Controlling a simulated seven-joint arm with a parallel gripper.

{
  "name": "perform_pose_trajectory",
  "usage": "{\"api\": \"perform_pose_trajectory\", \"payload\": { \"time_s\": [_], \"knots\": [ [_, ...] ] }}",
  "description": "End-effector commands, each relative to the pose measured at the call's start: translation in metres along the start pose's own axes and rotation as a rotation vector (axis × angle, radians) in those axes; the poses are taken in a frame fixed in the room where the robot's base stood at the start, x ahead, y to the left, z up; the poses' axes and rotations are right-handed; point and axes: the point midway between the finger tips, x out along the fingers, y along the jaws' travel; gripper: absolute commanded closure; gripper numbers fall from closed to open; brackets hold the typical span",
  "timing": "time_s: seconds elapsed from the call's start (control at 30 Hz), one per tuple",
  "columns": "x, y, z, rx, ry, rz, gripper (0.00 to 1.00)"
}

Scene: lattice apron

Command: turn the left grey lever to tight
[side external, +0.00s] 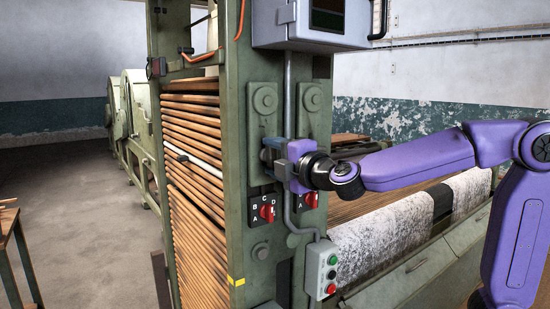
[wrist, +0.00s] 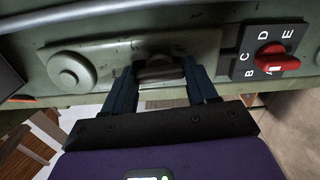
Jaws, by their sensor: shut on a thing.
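The left grey lever (wrist: 158,70) shows as a dark grip between my fingers in the wrist view. It sits on the left plate of the green machine post, between a round boss and a red dial. My gripper (wrist: 160,78) has one finger on each side of it and is shut on it. In the side external view my gripper (side external: 268,152) is against the left plate, reaching in from the right, and hides most of the lever. I cannot read any tight mark or the lever's exact angle.
A red lettered dial (side external: 266,210) lies just below my gripper, with a round boss (side external: 265,100) above. A second red dial (side external: 308,201) is to the right. A grey conduit (side external: 289,215) runs down to a button box (side external: 321,268). A control cabinet (side external: 312,22) overhangs above.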

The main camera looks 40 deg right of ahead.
Motion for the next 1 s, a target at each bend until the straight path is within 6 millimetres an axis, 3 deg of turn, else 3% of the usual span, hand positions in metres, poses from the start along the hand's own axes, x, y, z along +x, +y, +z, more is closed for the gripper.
{"api": "perform_pose_trajectory", "payload": {
  "time_s": [0.77,0.8,0.83,0.87,1.0],
  "knots": [
    [-0.0002,-0.0008,-0.0004,0.106,0.001,-0.003,0.73],
    [-0.0002,-0.0008,-0.0004,0.106,0.001,-0.003,0.33],
    [-0.0002,-0.0008,-0.0004,0.105,0.001,-0.003,0.23],
    [-0.0002,-0.0007,-0.0004,0.105,0.001,-0.002,0.17],
    [-0.0001,-0.0004,-0.0003,0.103,0.001,-0.002,0.17]
  ]
}}
